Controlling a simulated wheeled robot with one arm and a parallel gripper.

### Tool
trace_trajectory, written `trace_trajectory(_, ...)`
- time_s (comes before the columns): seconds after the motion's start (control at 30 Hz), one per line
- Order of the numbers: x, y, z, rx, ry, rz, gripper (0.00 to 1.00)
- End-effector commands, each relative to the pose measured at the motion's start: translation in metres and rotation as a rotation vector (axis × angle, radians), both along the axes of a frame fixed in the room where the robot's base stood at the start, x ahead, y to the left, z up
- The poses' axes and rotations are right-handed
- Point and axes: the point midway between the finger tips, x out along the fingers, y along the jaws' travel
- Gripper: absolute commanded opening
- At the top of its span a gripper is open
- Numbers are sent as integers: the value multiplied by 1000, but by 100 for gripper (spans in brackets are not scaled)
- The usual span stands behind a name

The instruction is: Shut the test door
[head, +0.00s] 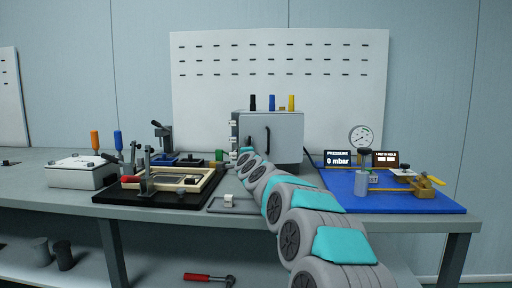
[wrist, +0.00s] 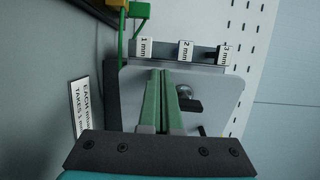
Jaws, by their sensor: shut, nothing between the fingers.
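A grey box (head: 285,135) stands at the back of the bench, its front face carrying a dark curved handle (head: 267,140). I take this face as the test door; I cannot tell whether it is fully closed. My gripper (head: 244,152) is at the lower left of the box, small and partly hidden by my arm. In the wrist view my gripper (wrist: 162,73) has its green fingers together and empty, over a pale grey panel (wrist: 222,90). A round metal knob and a black lever (wrist: 189,105) are just right of the fingers, partly hidden by them.
Tags marked 1 mm (wrist: 145,46), 2 mm (wrist: 185,50) and 3 mm (wrist: 224,54) line the panel's edge. A blue mat (head: 420,198) with a gauge and fittings lies right; a black tray (head: 110,194) with a wooden frame lies left. Perforated board (head: 340,60) stands behind.

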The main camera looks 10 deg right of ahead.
Motion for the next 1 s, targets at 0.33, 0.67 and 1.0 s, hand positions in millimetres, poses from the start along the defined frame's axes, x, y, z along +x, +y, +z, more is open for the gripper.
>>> trace_trajectory(0.33, 33, 3, 3, 1, -2, -4, 0)
trace_trajectory(0.67, 39, 3, 1, 2, -4, -2, 0)
trace_trajectory(1.0, 32, 1, -1, 2, -4, -3, 0)
